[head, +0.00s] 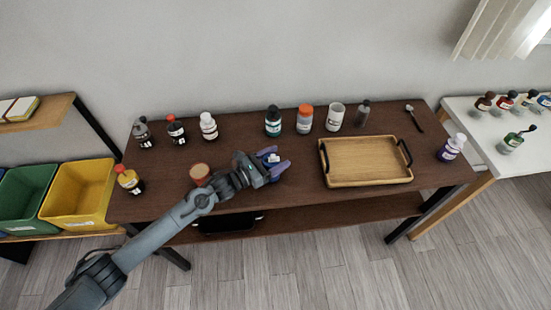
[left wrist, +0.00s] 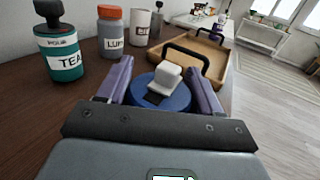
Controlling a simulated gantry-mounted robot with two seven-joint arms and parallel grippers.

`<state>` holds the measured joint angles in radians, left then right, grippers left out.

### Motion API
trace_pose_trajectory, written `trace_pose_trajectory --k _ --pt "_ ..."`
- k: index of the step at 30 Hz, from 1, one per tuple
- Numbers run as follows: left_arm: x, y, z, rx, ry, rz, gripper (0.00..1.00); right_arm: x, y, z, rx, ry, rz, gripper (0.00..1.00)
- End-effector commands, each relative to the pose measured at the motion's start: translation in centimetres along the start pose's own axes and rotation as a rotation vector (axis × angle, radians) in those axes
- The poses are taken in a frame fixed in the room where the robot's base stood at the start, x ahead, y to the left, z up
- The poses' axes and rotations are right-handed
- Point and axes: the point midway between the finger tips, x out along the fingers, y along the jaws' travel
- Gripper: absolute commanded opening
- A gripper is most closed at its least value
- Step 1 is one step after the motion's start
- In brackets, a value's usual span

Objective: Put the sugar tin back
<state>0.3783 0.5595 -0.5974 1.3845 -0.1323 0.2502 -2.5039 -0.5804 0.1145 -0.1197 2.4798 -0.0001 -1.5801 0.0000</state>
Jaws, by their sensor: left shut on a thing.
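My left gripper (head: 271,162) is over the front middle of the brown table, left of the wooden tray. It is shut on a round blue thing with a white block-like top (left wrist: 171,77), which sits between the two purple fingers (left wrist: 158,85) in the left wrist view. I see no label on it, so I cannot tell whether it is the sugar tin. A short round container with a reddish-brown top (head: 200,173) stands just left of my left wrist, partly hidden by the arm. No label reading sugar is legible. My right gripper is not in view.
Along the back stand several bottles, a teal one marked TEA (left wrist: 62,52), an orange-capped jar (head: 305,118) and a white container (head: 335,117). The wooden tray (head: 367,182) is empty.

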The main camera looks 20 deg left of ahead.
Motion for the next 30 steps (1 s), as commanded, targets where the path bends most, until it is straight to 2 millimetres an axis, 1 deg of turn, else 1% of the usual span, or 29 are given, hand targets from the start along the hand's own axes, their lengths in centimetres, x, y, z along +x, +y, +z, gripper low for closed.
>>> trace_pose_trajectory --k 3,4,8,16,21,26,30 --pt "0.0 0.0 -0.5 0.001 0.0 -0.001 0.31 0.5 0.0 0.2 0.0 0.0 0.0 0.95" --pt "0.0 0.0 -0.3 0.001 0.0 -0.001 0.69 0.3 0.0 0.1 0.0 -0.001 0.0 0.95" --pt "0.0 0.0 -0.3 0.0 0.001 0.0 0.89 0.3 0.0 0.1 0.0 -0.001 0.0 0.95" --pt "0.0 0.0 -0.3 0.0 0.0 0.0 0.9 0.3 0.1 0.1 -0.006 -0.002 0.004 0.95" --pt "-0.2 0.0 0.1 0.0 0.001 0.0 0.9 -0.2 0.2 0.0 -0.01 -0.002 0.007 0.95" --pt "-2.4 0.0 0.0 0.002 0.004 0.0 0.9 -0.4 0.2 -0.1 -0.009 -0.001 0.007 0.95" --pt "-5.1 0.0 -0.1 0.002 0.005 -0.001 0.9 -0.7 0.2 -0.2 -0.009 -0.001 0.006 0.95"
